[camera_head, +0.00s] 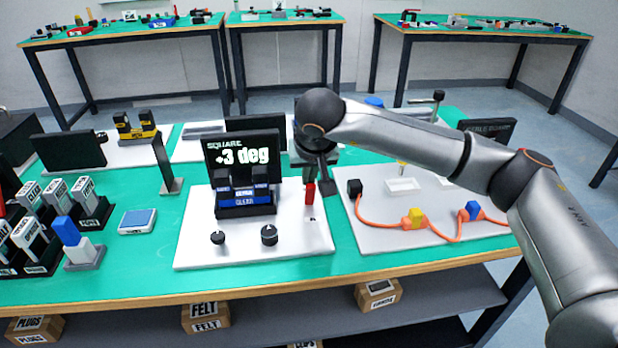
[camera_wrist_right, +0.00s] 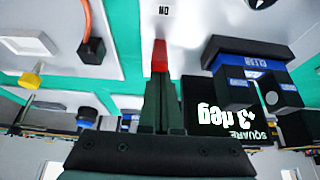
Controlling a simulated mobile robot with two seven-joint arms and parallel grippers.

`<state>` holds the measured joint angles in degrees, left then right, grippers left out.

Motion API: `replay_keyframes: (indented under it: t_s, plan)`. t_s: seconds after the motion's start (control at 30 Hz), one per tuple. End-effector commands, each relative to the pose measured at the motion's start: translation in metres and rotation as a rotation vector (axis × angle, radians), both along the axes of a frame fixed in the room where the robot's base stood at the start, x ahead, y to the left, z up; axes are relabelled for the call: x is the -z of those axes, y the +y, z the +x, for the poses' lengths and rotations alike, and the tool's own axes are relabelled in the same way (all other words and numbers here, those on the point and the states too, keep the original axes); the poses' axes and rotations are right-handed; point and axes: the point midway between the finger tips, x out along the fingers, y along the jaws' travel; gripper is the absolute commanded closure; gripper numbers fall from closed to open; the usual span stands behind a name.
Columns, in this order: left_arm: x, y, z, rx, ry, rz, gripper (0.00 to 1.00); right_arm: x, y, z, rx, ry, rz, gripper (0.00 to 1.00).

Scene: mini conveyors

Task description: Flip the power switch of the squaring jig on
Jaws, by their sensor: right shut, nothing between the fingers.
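The squaring jig has a white base plate (camera_head: 250,256) with a black screen (camera_head: 242,155) reading "SQUARE +3 deg". A red switch (camera_head: 310,193) stands at the right side of its plate. It also shows in the right wrist view (camera_wrist_right: 159,54). My right gripper (camera_head: 322,178) points down just behind the switch, its fingers shut and empty. In the right wrist view the closed fingertips (camera_wrist_right: 161,80) are right by the red switch; whether they touch it I cannot tell. A small dark label lies on the plate in front of the switch. My left gripper is out of view.
Two black knobs (camera_head: 268,235) stand at the plate's front, and a blue and black block (camera_head: 246,198) sits below the screen. To the right is a white board (camera_head: 400,240) with an orange cable (camera_head: 443,234). Green table shows left of the jig.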

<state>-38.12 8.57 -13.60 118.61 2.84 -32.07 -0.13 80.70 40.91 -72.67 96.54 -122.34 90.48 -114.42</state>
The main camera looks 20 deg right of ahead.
Motion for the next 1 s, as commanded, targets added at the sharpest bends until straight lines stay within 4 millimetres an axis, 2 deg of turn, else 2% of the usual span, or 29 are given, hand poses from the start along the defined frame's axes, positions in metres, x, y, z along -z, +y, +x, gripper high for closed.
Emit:
replay_keyframes:
  t_s: [0.5,1.0]
  plan:
    - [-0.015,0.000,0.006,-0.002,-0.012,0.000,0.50,-0.017,0.000,0.000,0.000,0.002,0.001,1.00]
    - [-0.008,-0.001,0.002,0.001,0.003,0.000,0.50,-0.020,0.001,0.000,0.000,0.001,0.000,1.00]
